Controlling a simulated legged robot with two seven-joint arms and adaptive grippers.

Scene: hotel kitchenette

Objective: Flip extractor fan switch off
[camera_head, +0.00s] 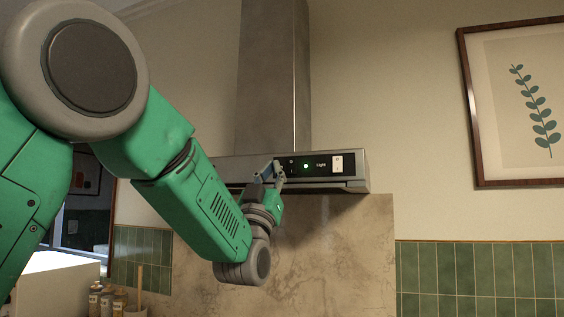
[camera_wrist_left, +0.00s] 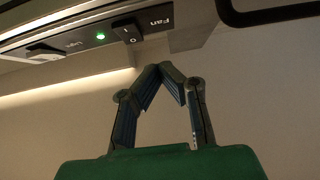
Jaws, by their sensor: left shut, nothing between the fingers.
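The extractor hood (camera_head: 355,185) has a dark control panel with a small lit green lamp (camera_head: 306,166). In the left wrist view the panel appears upside down, with the fan switch (camera_wrist_left: 127,31) beside its "Fan" label. In the head view my left gripper hides the fan switch. My left gripper (camera_head: 277,168) is shut and empty, just in front of the panel's left part. In the left wrist view its closed fingertips (camera_wrist_left: 172,68) are below and right of the fan switch, apart from it in the picture. My right gripper is not in view.
The light switch (camera_head: 337,164) is at the panel's right end, near the "Light" label. The hood's chimney (camera_head: 272,80) rises above. A framed leaf picture (camera_head: 520,105) hangs at right. Bottles (camera_head: 107,300) stand at lower left. The wall below the hood is clear.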

